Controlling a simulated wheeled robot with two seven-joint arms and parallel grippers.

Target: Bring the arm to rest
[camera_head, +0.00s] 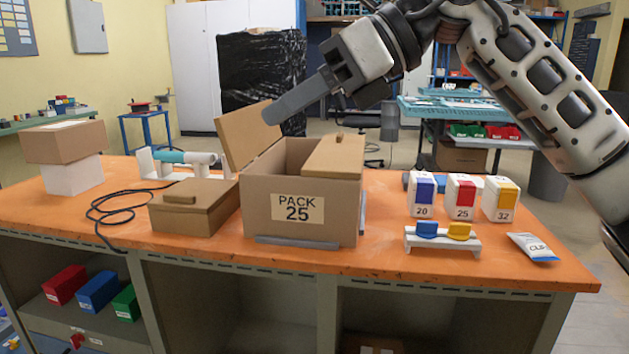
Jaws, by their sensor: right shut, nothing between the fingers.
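My right gripper (272,112) comes in from the upper right. Its fingers are shut with nothing between them and point down and left, over the raised left flap (244,132) of the PACK 25 cardboard box (338,215). The fingertips overlap the flap's upper right edge in the picture; I cannot tell whether they touch it. The box stands on the orange workbench (420,268). Its right flap (337,157) lies about flat over the opening. The inside is mostly hidden. My left gripper is not in view.
A closed small box (193,208) and black cable (115,210) lie left of the pack box. Boxes labelled 20 (421,197), 25 (460,198) and 32 (500,202) stand at right, behind a white rack (442,240) and a tube (532,247).

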